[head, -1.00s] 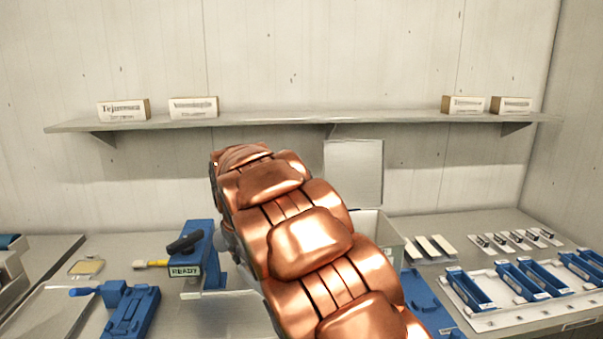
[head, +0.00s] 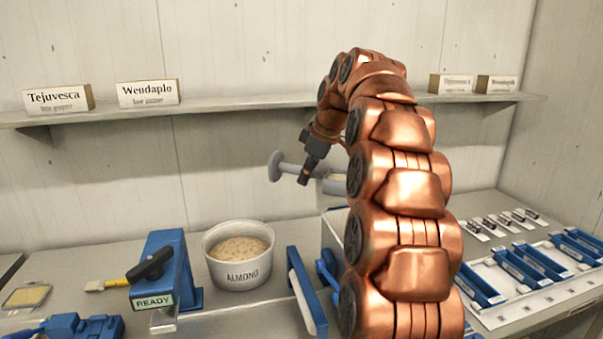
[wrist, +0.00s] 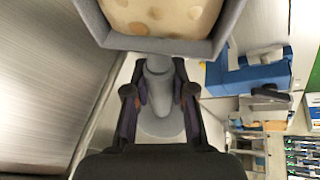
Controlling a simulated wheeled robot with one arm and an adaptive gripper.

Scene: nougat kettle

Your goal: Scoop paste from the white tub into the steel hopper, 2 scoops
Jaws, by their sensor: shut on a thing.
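The white tub (head: 240,277), marked ALMOND, stands on the bench left of my arm with pale, speckled paste (head: 240,249) in it. My gripper (head: 306,173) is raised above and to the right of the tub. It is shut on the grey scoop's handle (head: 289,168); a round disc ends the handle on the left. In the wrist view the handle (wrist: 158,85) lies between the fingers, and the scoop bowl (wrist: 220,35) holds lumpy, pale paste. A pale metal box (head: 334,232), possibly the steel hopper, is mostly hidden behind my arm. I cannot see its inside.
A blue stand with a READY sign (head: 152,301) and a black lever is left of the tub. A blue-framed piece (head: 306,290) stands right of it. Blue trays (head: 480,285) fill the right bench. A shelf (head: 220,104) with name cards runs along the wall.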

